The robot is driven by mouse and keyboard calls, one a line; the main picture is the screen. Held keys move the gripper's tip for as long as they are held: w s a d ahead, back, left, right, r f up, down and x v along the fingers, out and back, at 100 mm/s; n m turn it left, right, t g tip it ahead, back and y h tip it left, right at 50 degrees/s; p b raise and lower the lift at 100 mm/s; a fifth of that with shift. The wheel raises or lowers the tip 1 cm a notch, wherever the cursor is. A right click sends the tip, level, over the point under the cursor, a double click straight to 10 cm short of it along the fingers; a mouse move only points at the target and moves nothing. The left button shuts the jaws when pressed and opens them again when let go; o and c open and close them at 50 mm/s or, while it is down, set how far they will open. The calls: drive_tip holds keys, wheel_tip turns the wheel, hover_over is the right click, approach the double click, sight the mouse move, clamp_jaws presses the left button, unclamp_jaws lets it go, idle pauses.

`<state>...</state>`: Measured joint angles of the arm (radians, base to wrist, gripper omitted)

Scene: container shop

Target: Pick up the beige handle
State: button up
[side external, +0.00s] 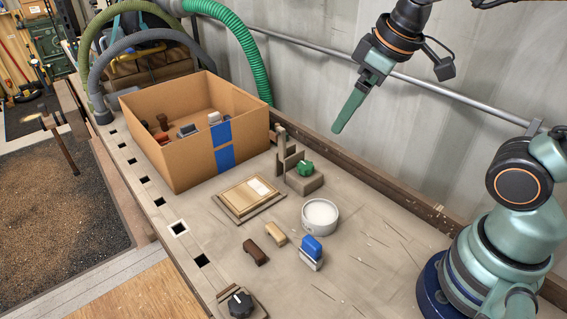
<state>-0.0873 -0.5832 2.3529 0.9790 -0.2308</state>
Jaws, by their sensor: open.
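The beige handle (276,234) is a small arched piece lying on the bench. It sits between a dark brown handle (255,252) on its left and a white cup (320,215) on its right, apart from both. My gripper (342,126) is up in the air at the upper right, well above the bench and away from the beige handle. It is open, and nothing shows between its fingers, which overlap from this side.
A blue-and-white stamp (311,253) stands close to the beige handle. A wooden panel (251,197) lies behind it, with a green knob (305,168) on a block. An open cardboard box (190,150) holds several items. A black knob (240,303) is at the front.

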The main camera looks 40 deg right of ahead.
drive_tip(key=d+m, duration=0.1)
drive_tip(key=s+m, duration=0.1)
drive_tip(key=d+f+m+t, duration=0.1)
drive_tip(key=shift+s+d+m, duration=0.25)
drive_tip(key=shift+d+m, duration=0.05)
drive_tip(key=shift+d, duration=0.05)
drive_tip(key=shift+a, duration=0.1)
drive_tip(key=n+g, duration=0.5)
drive_tip(key=n, duration=1.2)
hover_over(276, 230)
wheel_tip(276, 230, down, 12)
drive_tip(key=f, duration=0.6)
drive_tip(key=shift+s+f, duration=0.3)
drive_tip(key=shift+f, duration=0.1)
drive_tip(key=shift+w+f, duration=0.2)
drive_tip(key=shift+f, duration=1.15)
drive_tip(key=shift+w+f, duration=0.15)
drive_tip(key=shift+f, duration=1.15)
drive_tip(key=c, duration=1.3)
